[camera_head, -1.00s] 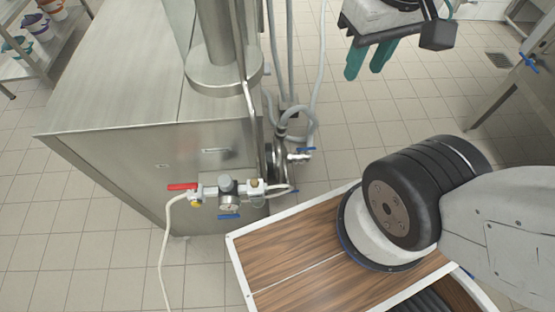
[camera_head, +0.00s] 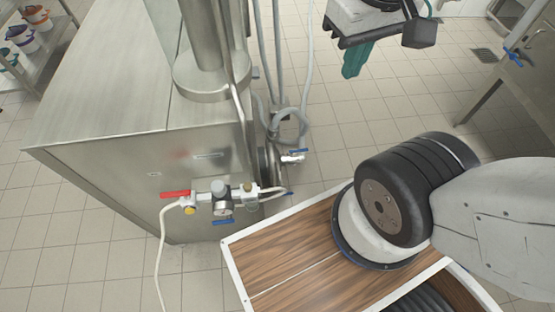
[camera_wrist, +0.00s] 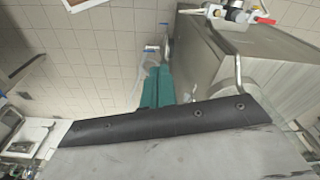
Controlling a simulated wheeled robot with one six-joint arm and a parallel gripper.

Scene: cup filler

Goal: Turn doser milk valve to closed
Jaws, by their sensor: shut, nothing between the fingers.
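The steel machine (camera_head: 110,165) carries piping with several valves. A red lever (camera_head: 175,194) and a blue lever (camera_head: 223,221) sit on the front fittings. Another valve with a blue lever (camera_head: 297,151) sits on the pipe behind, at the machine's right side. I cannot tell for certain which is the doser milk valve. My gripper (camera_head: 355,65) has teal fingers held together, empty, at the top of the head view, apart from the valves. In the wrist view its fingers (camera_wrist: 157,88) point towards the machine's side. The red lever (camera_wrist: 264,20) shows there at the top right.
A steel table with a blue-handled tap (camera_head: 514,58) stands at the right. A shelf with buckets (camera_head: 36,17) is at the top left. Hoses (camera_head: 282,60) hang beside the machine's column. Tiled floor (camera_head: 350,115) is clear between machine and table.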

